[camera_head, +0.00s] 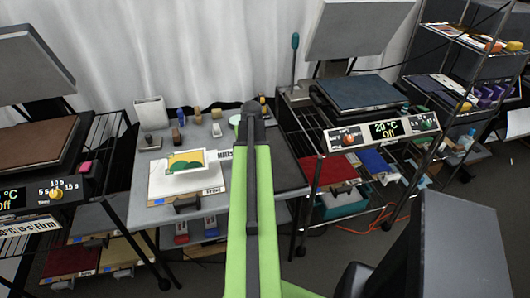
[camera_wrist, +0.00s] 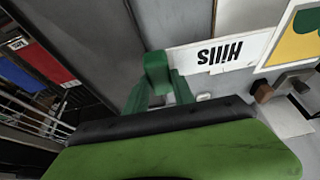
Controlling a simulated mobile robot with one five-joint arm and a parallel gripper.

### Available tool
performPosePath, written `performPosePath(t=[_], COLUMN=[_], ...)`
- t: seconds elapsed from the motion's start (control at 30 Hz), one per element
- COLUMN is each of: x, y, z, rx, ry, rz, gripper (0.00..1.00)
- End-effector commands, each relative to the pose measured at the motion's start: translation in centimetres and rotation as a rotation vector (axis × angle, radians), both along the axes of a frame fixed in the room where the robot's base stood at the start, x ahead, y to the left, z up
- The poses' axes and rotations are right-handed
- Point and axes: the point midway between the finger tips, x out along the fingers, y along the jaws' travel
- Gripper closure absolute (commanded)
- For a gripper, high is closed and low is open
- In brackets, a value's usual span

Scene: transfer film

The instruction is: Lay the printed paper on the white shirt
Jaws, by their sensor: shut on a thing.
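The printed paper (camera_head: 208,168) has a white border and a yellow and green picture. It shows over the white shirt (camera_head: 160,187) on the grey table; I cannot tell whether they touch. The paper also shows at the upper right of the wrist view (camera_wrist: 291,47), with a white lettered strip on its left side. My gripper (camera_wrist: 166,78) has green fingers shut on the end of this strip. In the head view my green arm covers the fingers.
The grey table (camera_head: 150,215) has small bottles and stamps, a white bin (camera_head: 151,113) and a dark mat (camera_head: 287,172). A press with a brown plate (camera_head: 35,147) stands left. One with a blue plate (camera_head: 360,92) stands right. Several red and blue folded items lie on lower shelves.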

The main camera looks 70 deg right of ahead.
Motion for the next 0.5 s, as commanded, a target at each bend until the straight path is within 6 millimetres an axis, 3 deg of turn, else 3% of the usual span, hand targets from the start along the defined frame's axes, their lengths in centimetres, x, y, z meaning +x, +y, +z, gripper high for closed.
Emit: performPosePath(t=[0.1, 0.5], x=[2.1, 2.2], y=[0.0, 0.3], z=[-0.9, -1.0], rx=[0.000, -0.001], ry=[0.000, -0.004], rz=[0.022, 0.028], gripper=[1.00, 1.00])
